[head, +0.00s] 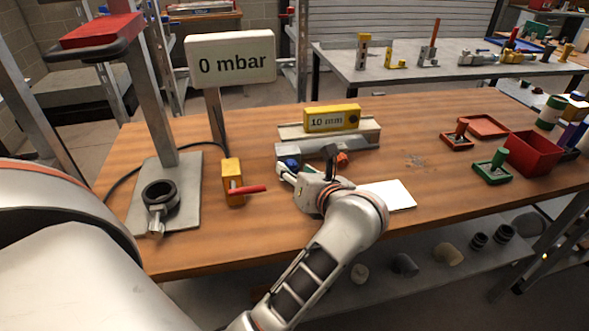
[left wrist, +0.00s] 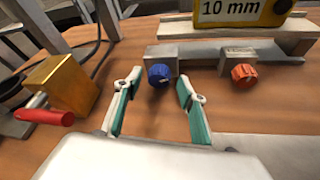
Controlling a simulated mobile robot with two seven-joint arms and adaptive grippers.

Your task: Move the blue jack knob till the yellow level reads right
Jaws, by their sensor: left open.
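The yellow level (head: 332,119) sits on a grey beam (head: 365,133) and its face reads "10 mm"; it also shows cut off in the left wrist view (left wrist: 238,10). In the head view the blue knob (head: 292,163) is partly hidden by my left gripper (head: 297,168). In the left wrist view my left gripper (left wrist: 160,82) is open, with the blue knob ahead between its fingertips; whether they touch it I cannot tell. My right gripper is out of view.
A yellow block with a red lever (head: 232,181) stands left of the gripper, near a "0 mbar" sign (head: 230,57) and a grey stand (head: 168,200). A white card (head: 388,195) lies to the right. Red and green trays (head: 493,170) are farther right.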

